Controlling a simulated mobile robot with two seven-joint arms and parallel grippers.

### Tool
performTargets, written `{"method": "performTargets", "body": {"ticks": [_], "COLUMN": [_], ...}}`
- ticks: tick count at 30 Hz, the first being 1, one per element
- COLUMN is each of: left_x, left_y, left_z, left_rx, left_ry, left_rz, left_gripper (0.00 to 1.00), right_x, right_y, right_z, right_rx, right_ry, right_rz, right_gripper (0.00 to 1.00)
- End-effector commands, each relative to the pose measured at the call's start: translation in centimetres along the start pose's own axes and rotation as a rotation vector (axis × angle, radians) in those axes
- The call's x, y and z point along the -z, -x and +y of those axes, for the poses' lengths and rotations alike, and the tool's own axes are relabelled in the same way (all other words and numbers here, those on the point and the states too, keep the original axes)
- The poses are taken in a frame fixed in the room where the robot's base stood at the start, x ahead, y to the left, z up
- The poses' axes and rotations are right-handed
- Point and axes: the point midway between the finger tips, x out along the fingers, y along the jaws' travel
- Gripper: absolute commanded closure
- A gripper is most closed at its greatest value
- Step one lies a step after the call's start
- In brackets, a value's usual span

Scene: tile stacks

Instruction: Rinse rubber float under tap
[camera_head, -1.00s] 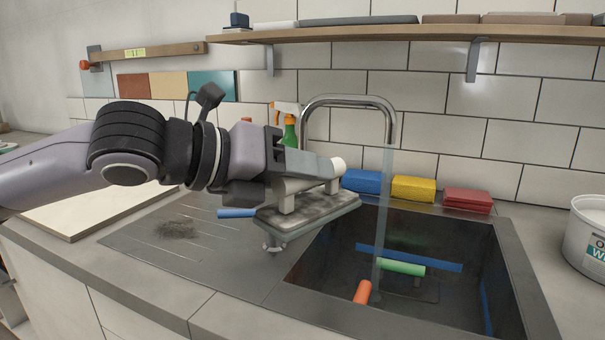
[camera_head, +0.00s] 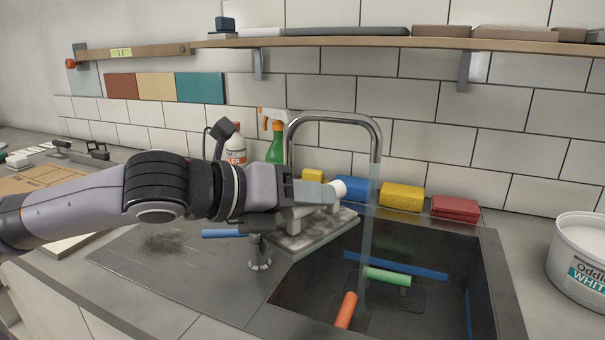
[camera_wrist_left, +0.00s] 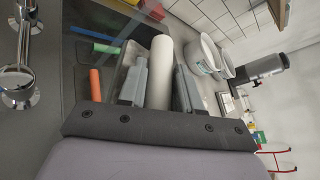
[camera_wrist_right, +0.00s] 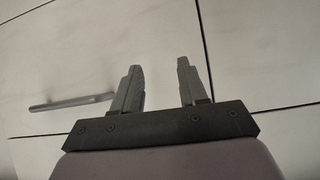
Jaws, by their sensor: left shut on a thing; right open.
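The rubber float (camera_head: 308,234) has a grey, smeared flat pad and a pale round handle (camera_head: 338,188). My left gripper (camera_head: 318,196) is shut on that handle and holds the float pad-down at the left side of the sink. In the left wrist view the pale handle (camera_wrist_left: 162,75) lies between the fingers (camera_wrist_left: 160,80). The tap (camera_head: 335,116) is a chrome arch, and a clear water stream (camera_head: 367,230) falls from it into the dark sink (camera_head: 415,225). The float is left of the stream and apart from it. My right gripper (camera_wrist_right: 160,85) is open and empty.
Orange (camera_head: 346,310) and green (camera_head: 387,276) cylinders are in the sink. Blue, yellow and red sponges (camera_head: 402,196) line its back edge. A spray bottle (camera_head: 275,140) stands behind the tap. A white bucket (camera_head: 580,262) stands at the right.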

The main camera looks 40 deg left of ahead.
Motion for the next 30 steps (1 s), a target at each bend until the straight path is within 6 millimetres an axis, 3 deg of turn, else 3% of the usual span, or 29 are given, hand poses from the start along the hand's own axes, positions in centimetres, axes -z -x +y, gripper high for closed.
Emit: {"method": "performTargets", "body": {"ticks": [5,12,17,30], "left_x": [-0.4,-1.2,-1.4,-2.8], "left_y": [-0.2,-2.4,-4.0,-8.2], "left_z": [-0.5,0.0,0.6,1.4], "left_rx": [0.003,0.007,0.005,0.002], "left_ry": [0.004,0.007,0.006,0.002], "left_rz": [0.0,-0.006,-0.008,-0.004], "left_gripper": [1.0,1.0,1.0,1.0], "right_x": [1.9,3.4,3.0,4.1], "right_y": [1.7,2.9,3.0,3.9], "right_z": [0.2,0.4,0.5,0.4], "right_rx": [-0.007,-0.015,-0.018,-0.017], "right_ry": [0.005,0.014,0.014,0.013], "right_rz": [0.0,0.012,-0.001,-0.002], "right_gripper": [0.57,0.57,0.57,0.57]}}
